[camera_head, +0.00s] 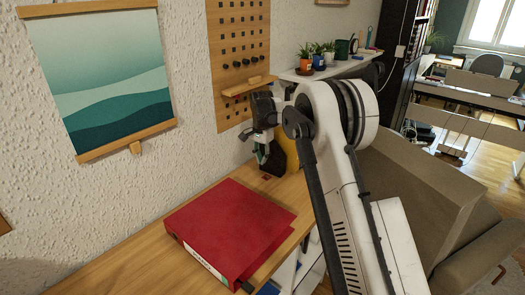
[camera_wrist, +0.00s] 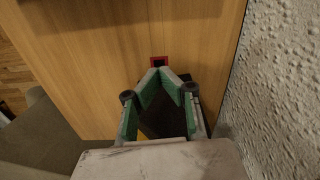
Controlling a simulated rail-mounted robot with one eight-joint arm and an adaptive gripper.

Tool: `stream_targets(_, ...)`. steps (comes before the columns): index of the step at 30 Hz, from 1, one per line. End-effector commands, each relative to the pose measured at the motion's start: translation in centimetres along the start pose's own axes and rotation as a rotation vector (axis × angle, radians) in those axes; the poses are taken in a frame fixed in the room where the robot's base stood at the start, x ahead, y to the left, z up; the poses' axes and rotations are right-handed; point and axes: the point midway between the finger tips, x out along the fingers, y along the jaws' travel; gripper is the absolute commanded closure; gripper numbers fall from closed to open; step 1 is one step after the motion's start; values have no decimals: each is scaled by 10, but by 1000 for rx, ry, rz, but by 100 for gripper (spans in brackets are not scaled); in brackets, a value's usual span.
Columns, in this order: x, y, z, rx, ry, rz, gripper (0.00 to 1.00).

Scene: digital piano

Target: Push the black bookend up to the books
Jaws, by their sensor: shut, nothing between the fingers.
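My gripper (camera_head: 262,152) points down over the far part of the wooden top, beside the wall. In the wrist view its green-lined fingers (camera_wrist: 160,73) meet at the tips, with nothing held between them. A dark shape (camera_wrist: 167,118) shows in the gap behind the tips; it may be the black bookend, but I cannot tell. In the head view a yellow item (camera_head: 286,150), possibly a book, stands just right of my gripper, partly hidden by my arm. A small red-and-black item (camera_wrist: 159,61) lies just beyond the fingertips in the wrist view.
A large red binder (camera_head: 230,228) lies flat on the wooden top (camera_head: 120,270), nearer the camera. The textured wall (camera_wrist: 285,90) runs close along one side. A pegboard (camera_head: 238,60) and a shelf with potted plants (camera_head: 320,70) are behind. A brown sofa (camera_head: 415,185) stands at right.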

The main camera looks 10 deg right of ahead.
Motion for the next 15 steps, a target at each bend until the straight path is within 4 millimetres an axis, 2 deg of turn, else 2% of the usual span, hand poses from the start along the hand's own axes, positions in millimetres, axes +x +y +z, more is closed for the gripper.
stream_targets(6, 40, 0, -2, 0, 0, 0, 100)
stream_targets(9, 36, 0, -19, 2, 0, 0, 100)
stream_targets(15, 36, 0, -36, 0, 0, 0, 100)
